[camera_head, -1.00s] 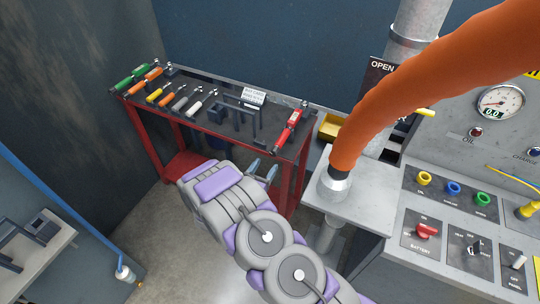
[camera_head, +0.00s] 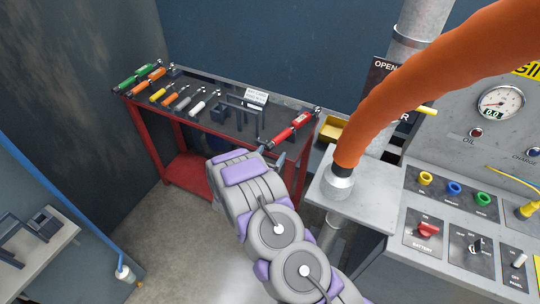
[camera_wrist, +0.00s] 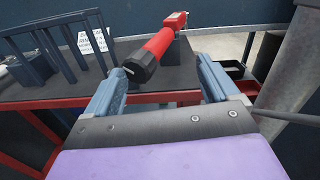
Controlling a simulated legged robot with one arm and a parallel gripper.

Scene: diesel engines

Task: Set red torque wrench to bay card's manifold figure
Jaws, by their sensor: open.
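The red torque wrench (camera_head: 291,131) lies at the right end of the red-framed tool bench, its dark handle end toward me. In the wrist view the red wrench (camera_wrist: 165,43) sits on a dark support, its black grip end between and just beyond my fingers. My gripper (camera_head: 272,152) is at the bench's front edge beside the handle; in the wrist view my gripper (camera_wrist: 160,75) is open, with no contact that I can make out. A white card (camera_head: 256,96) stands at the back of the bench; its text is too small to read.
Several other wrenches, green (camera_head: 128,78), orange and yellow among them, lie to the left on the bench (camera_head: 225,130). A dark rack (camera_head: 243,116) stands beside the red wrench. An orange hose (camera_head: 400,85) and a grey control console (camera_head: 440,205) are close on the right.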

